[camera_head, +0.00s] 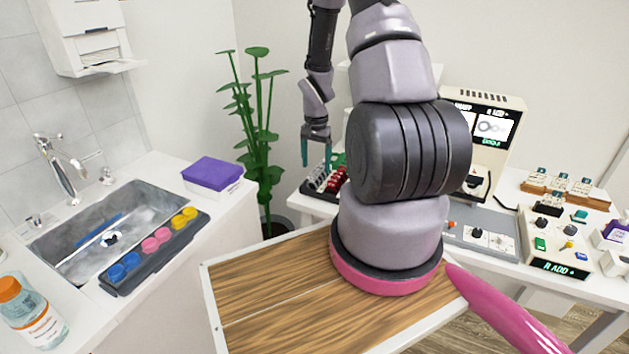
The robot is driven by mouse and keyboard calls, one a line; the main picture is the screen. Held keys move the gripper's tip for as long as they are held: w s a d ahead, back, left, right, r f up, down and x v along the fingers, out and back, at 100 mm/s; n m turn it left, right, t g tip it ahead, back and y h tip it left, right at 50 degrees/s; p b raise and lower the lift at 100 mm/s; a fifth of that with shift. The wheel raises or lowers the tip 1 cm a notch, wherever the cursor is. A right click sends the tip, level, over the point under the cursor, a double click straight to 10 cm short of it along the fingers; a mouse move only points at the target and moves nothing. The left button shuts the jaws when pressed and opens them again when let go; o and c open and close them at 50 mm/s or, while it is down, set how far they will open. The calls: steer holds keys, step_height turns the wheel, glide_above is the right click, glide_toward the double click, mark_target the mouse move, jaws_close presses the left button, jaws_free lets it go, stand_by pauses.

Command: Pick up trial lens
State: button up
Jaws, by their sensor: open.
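A dark tray with rows of small round pieces that look like trial lenses (336,180) stands on the white table behind my arm. Some pieces are red and some are pale or dark. They are too small to tell one lens from another. My gripper (316,161) points down with its teal fingers apart and nothing visible between them. In the picture it is just above the tray's far left part. Whether the fingertips touch a lens cannot be told. My arm hides the right side of the tray.
A wooden-topped surface (270,290) lies in front, beneath my arm. A tall green plant (262,125) stands left of my gripper. Eye-test devices (491,130) stand on the table at right. A sink (75,240) and purple-lidded box (212,173) are at left.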

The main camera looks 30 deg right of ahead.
mark_target(315, 172)
step_height(315, 172, down, 5)
steer(key=shift+a+r, duration=0.15)
steer(key=shift+r, duration=0.05)
jaws_close()
